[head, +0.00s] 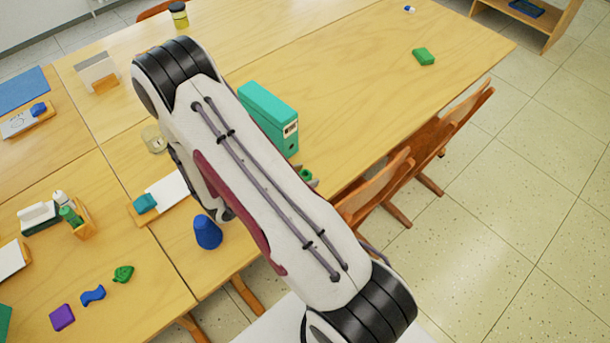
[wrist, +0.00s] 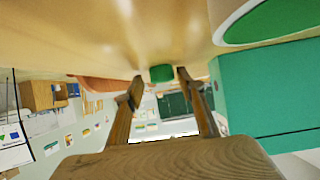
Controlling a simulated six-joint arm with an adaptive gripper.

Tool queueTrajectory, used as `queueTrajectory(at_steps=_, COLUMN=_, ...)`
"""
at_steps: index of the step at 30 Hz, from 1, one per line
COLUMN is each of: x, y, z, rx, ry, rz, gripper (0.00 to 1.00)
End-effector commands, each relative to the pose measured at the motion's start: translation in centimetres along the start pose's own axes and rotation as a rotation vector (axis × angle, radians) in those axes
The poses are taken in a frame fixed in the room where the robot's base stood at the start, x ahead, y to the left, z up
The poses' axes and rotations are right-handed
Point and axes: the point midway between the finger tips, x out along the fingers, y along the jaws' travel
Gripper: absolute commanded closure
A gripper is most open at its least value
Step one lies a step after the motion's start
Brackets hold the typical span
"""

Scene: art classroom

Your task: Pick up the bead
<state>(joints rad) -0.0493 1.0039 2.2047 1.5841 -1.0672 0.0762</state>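The bead (wrist: 161,73) looks like a short green cylinder on the pale wooden table in the wrist view. My gripper (wrist: 159,75) shows brown, wood-patterned fingers pointing at it. The fingers are open, with the bead between or just beyond their tips; I cannot tell the exact depth. Gaps show on both sides of the bead. In the head view a small green piece (head: 305,174), apparently the bead, shows beside my arm near the table's edge. My arm hides most of the gripper there.
A teal binder (head: 268,115) stands close by; it also fills the right of the wrist view (wrist: 265,90). A round, white-rimmed green thing (wrist: 275,20) is near it. A blue cone-like piece (head: 207,232) stands left of my arm. Chairs (head: 425,150) line the table's edge.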

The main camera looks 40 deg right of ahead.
Motion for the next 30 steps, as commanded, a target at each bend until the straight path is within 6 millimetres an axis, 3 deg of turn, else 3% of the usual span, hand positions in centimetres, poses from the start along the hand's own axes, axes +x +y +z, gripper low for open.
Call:
queueTrajectory(at_steps=15, x=0.08, y=-0.02, z=-0.01, rx=0.0, ry=0.0, rz=-0.001, gripper=0.61)
queueTrajectory(at_steps=18, x=0.07, y=-0.02, z=-0.01, rx=0.0, ry=0.0, rz=-0.001, gripper=0.83)
queueTrajectory(at_steps=30, x=0.06, y=-0.02, z=-0.03, rx=0.0, ry=0.0, rz=-0.001, gripper=0.85)
